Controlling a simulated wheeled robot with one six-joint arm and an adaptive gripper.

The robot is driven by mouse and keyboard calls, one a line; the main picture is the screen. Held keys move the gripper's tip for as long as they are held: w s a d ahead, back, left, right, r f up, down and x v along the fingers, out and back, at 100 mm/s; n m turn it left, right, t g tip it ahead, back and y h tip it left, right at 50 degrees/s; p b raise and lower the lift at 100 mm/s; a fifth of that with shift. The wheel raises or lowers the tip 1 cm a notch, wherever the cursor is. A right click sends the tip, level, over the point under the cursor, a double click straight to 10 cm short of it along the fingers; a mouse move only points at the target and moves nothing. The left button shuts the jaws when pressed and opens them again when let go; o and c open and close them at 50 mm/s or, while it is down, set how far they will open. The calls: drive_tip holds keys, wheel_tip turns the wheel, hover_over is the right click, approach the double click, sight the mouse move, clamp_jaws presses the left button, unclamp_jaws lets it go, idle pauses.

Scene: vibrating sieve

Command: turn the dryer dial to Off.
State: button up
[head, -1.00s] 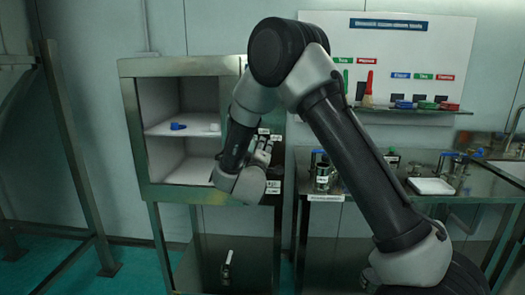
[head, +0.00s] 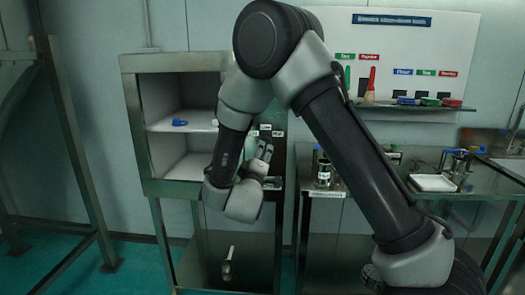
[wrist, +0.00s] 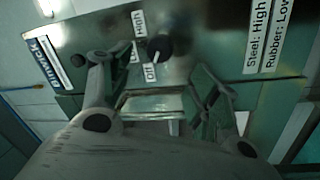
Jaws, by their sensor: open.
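The dryer dial is a round black knob (wrist: 160,47) on the dark green panel in the wrist view. A short pale mark shows at its lower left, towards the Off label (wrist: 150,73); I cannot tell exactly which setting it marks. A High label (wrist: 138,23) is at its upper left. My gripper (wrist: 150,75) is open and empty, its fingers spread to the left and right below the dial, and no contact shows. In the head view my gripper (head: 264,160) is in front of the dryer's right-hand panel, and my arm hides the dial.
The dryer cabinet (head: 132,135) has an open front with a blue item (head: 180,122) on its shelf. A steel table (head: 380,225) with a jar (head: 324,174) and a white tray (head: 433,183) stands at right. A metal frame (head: 75,165) stands at left.

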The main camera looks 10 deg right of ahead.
drive_tip(key=shift+v, duration=1.75)
drive_tip(key=a+f+m+g+y, duration=0.1)
drive_tip(key=a+f+g+y, duration=0.35)
drive_tip(key=f, duration=0.65)
drive_tip(key=s+a+f+m+g+y, duration=0.1)
drive_tip(key=s+a+f+g+y, duration=0.35)
drive_tip(key=s+g+y, duration=0.2)
drive_tip(key=s+d+r+m+g+h, duration=0.1)
drive_tip(key=s+d+r+m+h, duration=0.1)
drive_tip(key=s+d+r, duration=0.9)
drive_tip(key=s+d+r+m+g+h, duration=0.1)
drive_tip(key=s+d+r+m, duration=0.3)
drive_tip(key=s+d+r, duration=0.8)
drive_tip(key=s+d, duration=0.3)
drive_tip(key=d, duration=0.2)
drive_tip(key=shift+d+r+g+h, duration=0.15)
drive_tip(key=shift+d+g+h, duration=0.15)
drive_tip(key=shift+d+h, duration=0.1)
